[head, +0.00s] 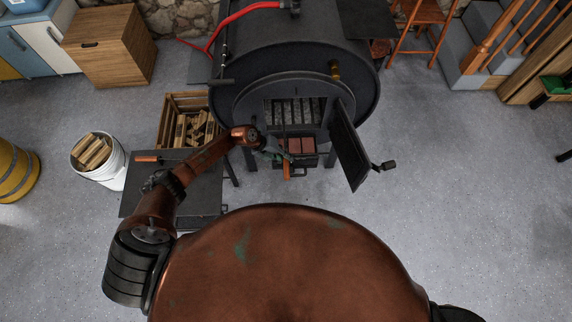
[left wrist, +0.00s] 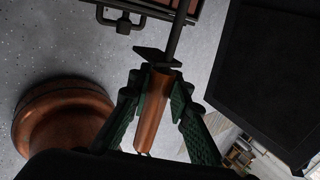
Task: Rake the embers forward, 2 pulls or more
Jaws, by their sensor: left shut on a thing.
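The barrel stove (head: 300,62) stands ahead in the head view, with its door (head: 348,150) swung open to the right. Grey bars show inside the firebox opening (head: 295,110); I cannot make out glowing embers. My left gripper (head: 276,153) is in front of the opening's lower left. In the left wrist view, its green-padded fingers (left wrist: 158,100) are shut around the orange-brown handle (left wrist: 152,118) of a tool, apparently the rake. Its dark shaft (left wrist: 179,35) runs away from the gripper; the rake's head is not clearly visible. My right gripper is not in view.
Reddish blocks (head: 302,146) sit below the opening. A dark side table (head: 180,190) with an orange-handled tool (head: 147,158) stands to the left. A wood crate (head: 172,108) and a white bucket of logs (head: 97,158) are nearby. The floor at right is clear.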

